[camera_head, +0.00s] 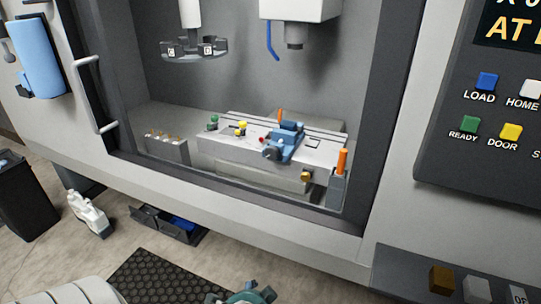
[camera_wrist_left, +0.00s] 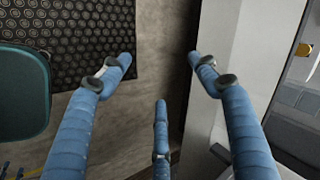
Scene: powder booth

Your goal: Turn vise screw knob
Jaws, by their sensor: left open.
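A blue vise (camera_head: 288,135) sits on the pale machine table inside the open enclosure in the head view. A round dark-blue part (camera_head: 271,154) shows at its front end; it looks like the screw knob, but is small. My left gripper (camera_wrist_left: 162,78) shows in the left wrist view with its blue fingers spread wide and nothing between them. It is over the floor beside a pale machine panel, away from the vise. The vise is not in the wrist view. My right gripper is in neither view.
The machine table (camera_head: 228,144) also holds small green and yellow knobs. An orange-handled item (camera_head: 342,161) stands at the right of the opening. A spindle head (camera_head: 294,30) hangs above. A control panel (camera_head: 490,110) is at right. A black mat (camera_head: 150,275) lies on the floor.

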